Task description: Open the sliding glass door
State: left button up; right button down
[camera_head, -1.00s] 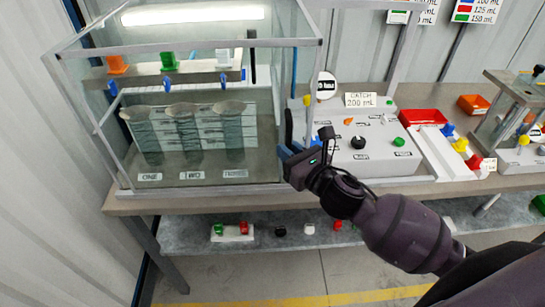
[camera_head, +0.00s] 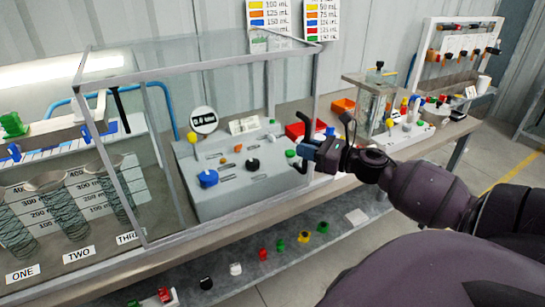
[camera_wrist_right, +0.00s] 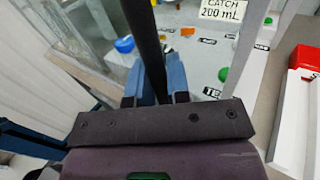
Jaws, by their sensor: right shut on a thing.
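The sliding glass door (camera_head: 232,205) is a clear pane in a grey frame. In the head view it stands in front of the grey control box, right of the measuring cylinders (camera_head: 67,205). Cylinders ONE and TWO show left of its left frame post; THREE is by that post. My right gripper (camera_head: 310,150) is at the door's right edge. In the right wrist view its blue fingers (camera_wrist_right: 157,80) are shut on a dark upright bar (camera_wrist_right: 146,45) at the door's edge. My left gripper is not in view.
The grey control box (camera_head: 225,185) with knobs stands behind the glass. Small coloured parts lie on the lower shelf (camera_head: 225,285). The floor in front is clear.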

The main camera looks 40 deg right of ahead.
jog(key=d, duration=0.2)
jog(key=s+d+b, duration=0.1)
jog(key=d, duration=0.2)
jog(key=s+d, duration=0.1)
jog(key=d, duration=0.2)
jog(key=shift+s, duration=0.1)
jog(key=c, duration=1.1)
grip_release()
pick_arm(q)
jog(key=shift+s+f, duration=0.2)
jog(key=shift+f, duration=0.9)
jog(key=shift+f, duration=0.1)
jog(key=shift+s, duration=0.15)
pick_arm(e)
jog(key=shift+s, duration=0.1)
